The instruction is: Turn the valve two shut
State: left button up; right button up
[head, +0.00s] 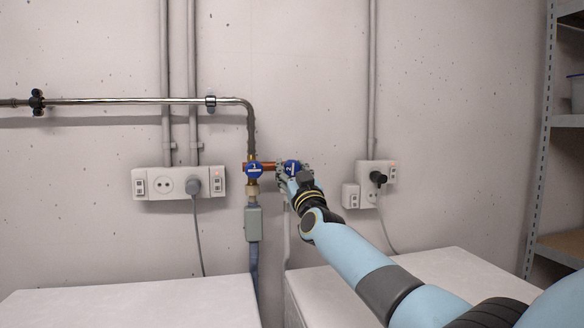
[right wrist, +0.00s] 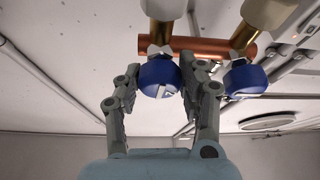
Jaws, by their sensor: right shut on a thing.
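Valve two is a round blue knob (head: 291,167) with a white marking, on the right end of a short copper pipe in the head view. My right gripper (head: 297,179) is at this knob, reached from the lower right. In the right wrist view my right gripper (right wrist: 160,84) has its two grey fingers on either side of the blue knob of valve two (right wrist: 157,76), shut on it. Part of the knob's side is hidden by the fingers. My left gripper is in neither view.
Valve one, a similar blue knob (head: 254,169), sits close to the left on the pipework; it also shows beside the right finger in the wrist view (right wrist: 246,79). Wall sockets (head: 165,184) flank the valves, with white appliances (head: 130,303) below. A shelf (head: 540,130) stands far right.

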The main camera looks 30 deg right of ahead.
jog(key=m+h+p, duration=0.1)
jog(key=m, duration=0.1)
jog(key=m+h+p, duration=0.1)
jog(key=m+p, duration=0.1)
jog(key=shift+a+r+m+g, duration=0.1)
jog(key=shift+r+m+g, duration=0.05)
jog(key=shift+m+g, duration=0.15)
jog(key=m+h+p, duration=0.1)
jog(key=m, duration=0.1)
jog(key=m+g+h+p, duration=0.1)
jog(key=m, duration=0.2)
jog(key=shift+h+p, duration=0.3)
jog(key=m+g+h+p, duration=0.1)
jog(key=m, duration=0.2)
jog(key=m+g+h+p, duration=0.1)
jog(key=m+g+p, duration=0.1)
jog(key=m, duration=0.2)
jog(key=m+g+p, duration=0.1)
jog(key=m+p, duration=0.1)
jog(key=m, duration=0.2)
jog(key=shift+g+p, duration=0.35)
jog(key=shift+g, duration=0.05)
jog(key=shift+m+g+p, duration=0.3)
jog(key=shift+m+p, duration=0.05)
jog(key=shift+m, duration=0.45)
jog(key=shift+f, duration=0.2)
jog(key=o, duration=1.2)
jog(key=shift+r, duration=0.1)
